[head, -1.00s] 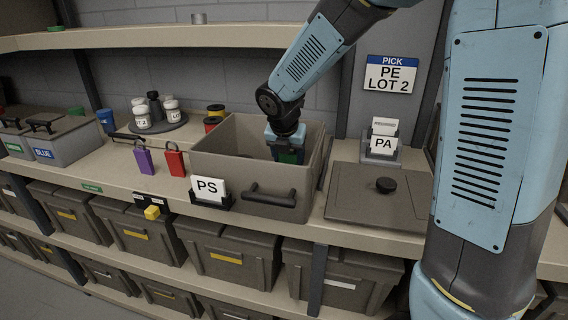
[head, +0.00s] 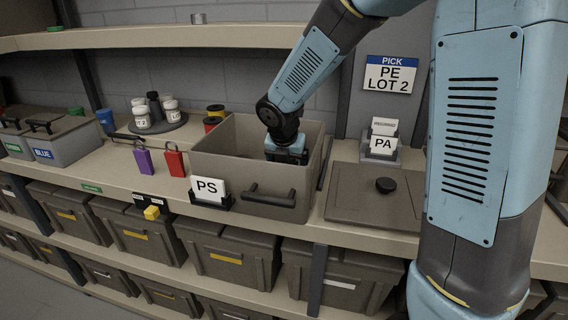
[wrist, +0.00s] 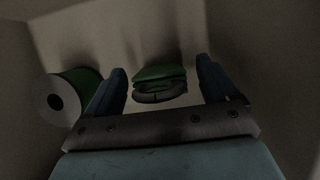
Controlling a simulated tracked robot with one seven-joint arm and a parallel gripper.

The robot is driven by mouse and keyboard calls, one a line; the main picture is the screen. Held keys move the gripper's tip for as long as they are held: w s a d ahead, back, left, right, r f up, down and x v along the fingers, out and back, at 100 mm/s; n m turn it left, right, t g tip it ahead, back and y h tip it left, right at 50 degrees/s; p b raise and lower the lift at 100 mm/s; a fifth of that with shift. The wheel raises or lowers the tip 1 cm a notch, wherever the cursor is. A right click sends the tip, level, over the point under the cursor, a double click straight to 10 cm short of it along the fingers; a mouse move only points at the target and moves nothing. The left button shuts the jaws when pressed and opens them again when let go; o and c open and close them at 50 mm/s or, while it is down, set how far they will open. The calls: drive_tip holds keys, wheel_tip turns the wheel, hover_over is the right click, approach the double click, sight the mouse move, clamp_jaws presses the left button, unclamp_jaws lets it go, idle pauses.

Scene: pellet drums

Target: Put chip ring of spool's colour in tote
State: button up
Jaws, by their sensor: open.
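An open grey tote (head: 245,170) with a PS card stands on the shelf. My gripper (head: 286,155) reaches down inside it. In the wrist view my gripper (wrist: 160,70) is open, its two fingers apart. A green chip ring (wrist: 160,74) with a grey loop lies between and beyond the fingertips; I cannot tell whether they touch it. A spool (wrist: 68,98) with green winding and a white end lies left of the fingers. Both are hidden by the tote wall in the head view. A purple chip ring (head: 143,162) and a red chip ring (head: 175,163) are outside, left of the tote.
A turntable with small jars (head: 155,122) and a lidded BLUE bin (head: 70,147) stand left. An overhead shelf (head: 200,38) runs behind. Tote walls surround my gripper closely.

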drive_tip(key=shift+r, duration=0.15)
drive_tip(key=v, duration=1.2)
drive_tip(key=s+d+r+m, duration=0.1)
drive_tip(key=d+m, duration=0.1)
drive_tip(key=s+d+r+m, duration=0.1)
drive_tip(key=d+m, duration=0.1)
drive_tip(key=s+d+r+m, duration=0.1)
drive_tip(key=d+m, duration=0.1)
drive_tip(key=m, duration=0.1)
drive_tip(key=shift+s+d, duration=0.25)
drive_tip(key=shift+s, duration=0.15)
drive_tip(key=s+d+m, duration=0.5)
drive_tip(key=s+m, duration=0.3)
drive_tip(key=m, duration=0.4)
drive_tip(key=s+d+r+m+t+y, duration=0.1)
drive_tip(key=s+d+m, duration=0.5)
drive_tip(key=s+m, duration=0.3)
drive_tip(key=m, duration=0.4)
drive_tip(key=shift+r+y, duration=0.2)
drive_tip(key=shift+y, duration=0.1)
